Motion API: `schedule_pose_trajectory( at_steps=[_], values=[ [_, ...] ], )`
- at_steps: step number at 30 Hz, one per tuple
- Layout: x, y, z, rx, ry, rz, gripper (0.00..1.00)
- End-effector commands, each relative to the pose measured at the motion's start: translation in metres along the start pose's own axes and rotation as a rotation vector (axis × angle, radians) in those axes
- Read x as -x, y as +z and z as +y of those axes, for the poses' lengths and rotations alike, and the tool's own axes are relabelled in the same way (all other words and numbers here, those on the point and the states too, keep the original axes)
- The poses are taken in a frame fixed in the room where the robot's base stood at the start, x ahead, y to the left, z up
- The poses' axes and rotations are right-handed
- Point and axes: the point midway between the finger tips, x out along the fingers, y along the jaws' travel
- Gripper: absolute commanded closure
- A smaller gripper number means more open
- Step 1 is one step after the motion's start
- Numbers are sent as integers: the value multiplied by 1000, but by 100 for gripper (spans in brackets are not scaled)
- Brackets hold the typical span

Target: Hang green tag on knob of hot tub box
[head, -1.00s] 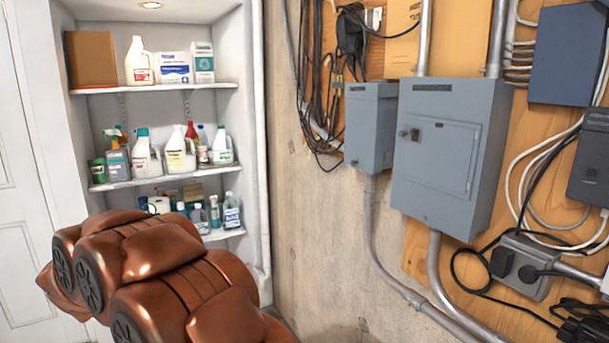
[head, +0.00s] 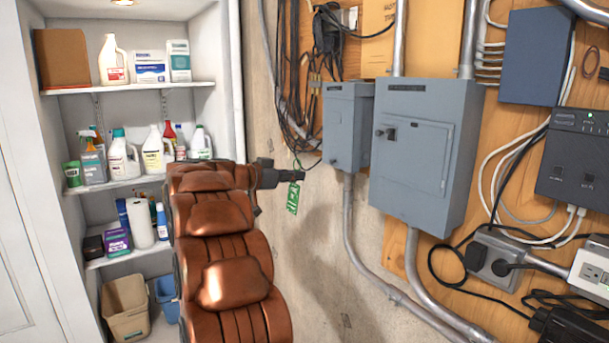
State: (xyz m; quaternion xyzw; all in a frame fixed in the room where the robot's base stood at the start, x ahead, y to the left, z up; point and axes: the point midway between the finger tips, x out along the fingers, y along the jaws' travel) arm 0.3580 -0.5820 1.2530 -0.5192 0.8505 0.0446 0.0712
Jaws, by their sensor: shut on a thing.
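The green tag (head: 293,198) hangs by a thin loop below the tip of my dark gripper (head: 296,176). My gripper is shut on it, in front of the bare wall and left of the grey boxes. A small grey box (head: 346,132) and a larger grey box (head: 418,160) are mounted on the wall. Both carry dark labels too small to read, so I cannot tell which is the hot tub box. A small dark knob (head: 379,133) shows at the larger box's left side. The tag is apart from both boxes and the knob.
Dark cables (head: 292,85) hang on the wall above my gripper. Grey conduits (head: 352,235) run below the boxes. Shelves (head: 125,88) with bottles stand at the left. A router (head: 580,160), outlets and loose cords crowd the right. The wall between gripper and small box is clear.

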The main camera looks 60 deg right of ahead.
Motion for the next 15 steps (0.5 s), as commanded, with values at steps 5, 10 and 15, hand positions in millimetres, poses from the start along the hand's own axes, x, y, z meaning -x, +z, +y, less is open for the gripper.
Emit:
schedule_pose_trajectory(
  at_steps=[5,10,15],
  values=[
    [-20,-4,13,-9,44,-7,100],
    [-24,-4,15,-11,49,-7,100],
    [-30,-4,15,-10,49,-7,100]
  ],
)
